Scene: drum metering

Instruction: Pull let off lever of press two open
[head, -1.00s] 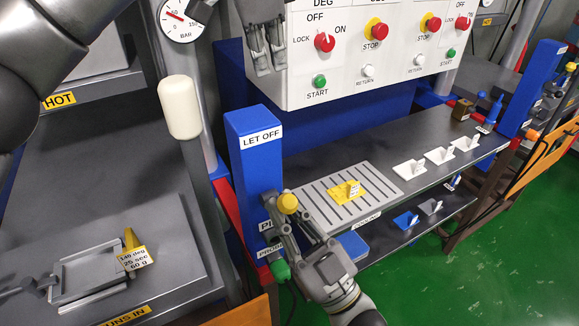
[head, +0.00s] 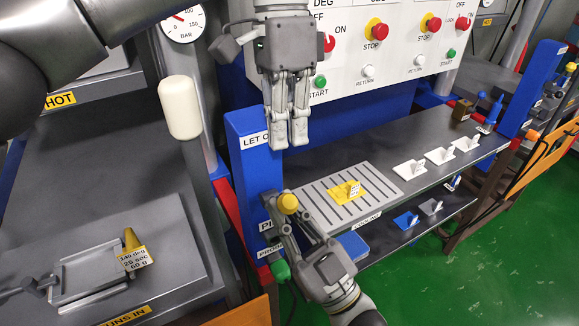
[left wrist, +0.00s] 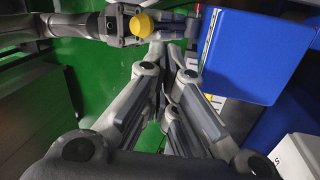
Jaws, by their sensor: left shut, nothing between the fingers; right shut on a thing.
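The blue post (head: 243,170) bears the LET OFF label (head: 257,139), now partly covered by my left gripper. My left gripper (head: 290,143) points down in front of the post's right upper side, shut and empty; its fingers also show in the left wrist view (left wrist: 172,60). My right gripper (head: 284,208) is lower on the post, shut at a yellow round knob (head: 287,203), also in the left wrist view (left wrist: 143,25). A cream handle (head: 180,107) stands left of the post. I cannot tell which part is the let-off lever.
The control panel (head: 400,60) with buttons is behind and right of my left gripper. A slotted cooling rack (head: 322,200) with a yellow piece (head: 345,190) lies right of the post.

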